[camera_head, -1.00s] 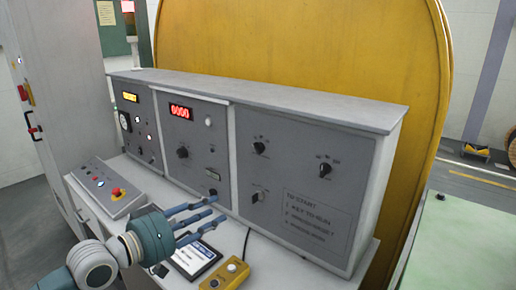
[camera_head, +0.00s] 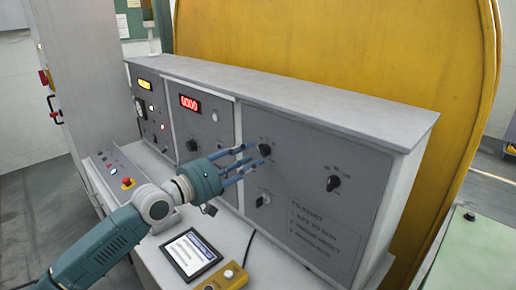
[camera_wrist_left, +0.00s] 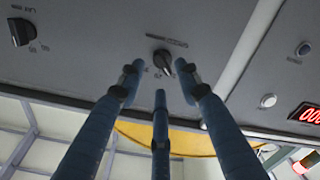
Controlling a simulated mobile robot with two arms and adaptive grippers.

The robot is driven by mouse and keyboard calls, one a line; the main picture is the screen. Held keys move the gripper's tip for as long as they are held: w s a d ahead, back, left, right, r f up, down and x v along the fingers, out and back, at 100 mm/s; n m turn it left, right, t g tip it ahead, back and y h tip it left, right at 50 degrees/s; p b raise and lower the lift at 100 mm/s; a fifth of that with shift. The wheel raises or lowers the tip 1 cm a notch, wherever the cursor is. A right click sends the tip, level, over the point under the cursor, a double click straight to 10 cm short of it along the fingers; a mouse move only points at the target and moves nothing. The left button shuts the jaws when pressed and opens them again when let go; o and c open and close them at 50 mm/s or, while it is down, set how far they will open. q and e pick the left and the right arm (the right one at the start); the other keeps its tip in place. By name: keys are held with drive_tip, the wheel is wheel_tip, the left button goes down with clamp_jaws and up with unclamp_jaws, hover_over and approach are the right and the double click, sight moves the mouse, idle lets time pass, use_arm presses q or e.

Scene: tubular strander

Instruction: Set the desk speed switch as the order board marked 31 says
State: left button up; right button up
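The desk's right grey panel (camera_head: 300,165) carries three dark rotary switches: an upper-left knob (camera_head: 264,149), a right knob (camera_head: 333,183) and a lower-left knob (camera_head: 263,200). Their small labels are unreadable, so I cannot tell which is the speed switch. My left gripper (camera_head: 256,157) is in front of the upper-left knob, fingers spread and empty. In the left wrist view that knob (camera_wrist_left: 165,61) shows just beyond and between the fingertips (camera_wrist_left: 161,82); contact is unclear. Another knob (camera_wrist_left: 20,32) is at the left there. No board marked 31 is readable. My right gripper is out of view.
A tablet (camera_head: 190,254) and a yellow control box (camera_head: 229,277) lie on the desk below my left arm. A button box with a red stop button (camera_head: 127,183) is at the left. A red display (camera_head: 189,103) sits on the middle panel. A yellow guard stands behind.

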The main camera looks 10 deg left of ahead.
sight(261, 152)
use_arm(q)
drive_tip(key=x, duration=0.3)
drive_tip(key=shift+w+d+p, duration=0.15)
drive_tip(key=shift+w+p, duration=0.1)
drive_tip(key=shift+p, duration=0.05)
drive_tip(key=shift+w+d, duration=0.1)
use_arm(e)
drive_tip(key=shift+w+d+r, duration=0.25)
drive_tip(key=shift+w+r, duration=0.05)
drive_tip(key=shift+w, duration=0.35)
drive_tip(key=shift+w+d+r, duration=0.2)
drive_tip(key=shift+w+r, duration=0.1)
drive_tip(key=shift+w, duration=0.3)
use_arm(q)
drive_tip(key=c, duration=0.8)
clamp_jaws()
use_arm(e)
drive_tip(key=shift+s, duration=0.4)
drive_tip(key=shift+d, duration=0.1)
use_arm(q)
drive_tip(key=shift+f, duration=0.1)
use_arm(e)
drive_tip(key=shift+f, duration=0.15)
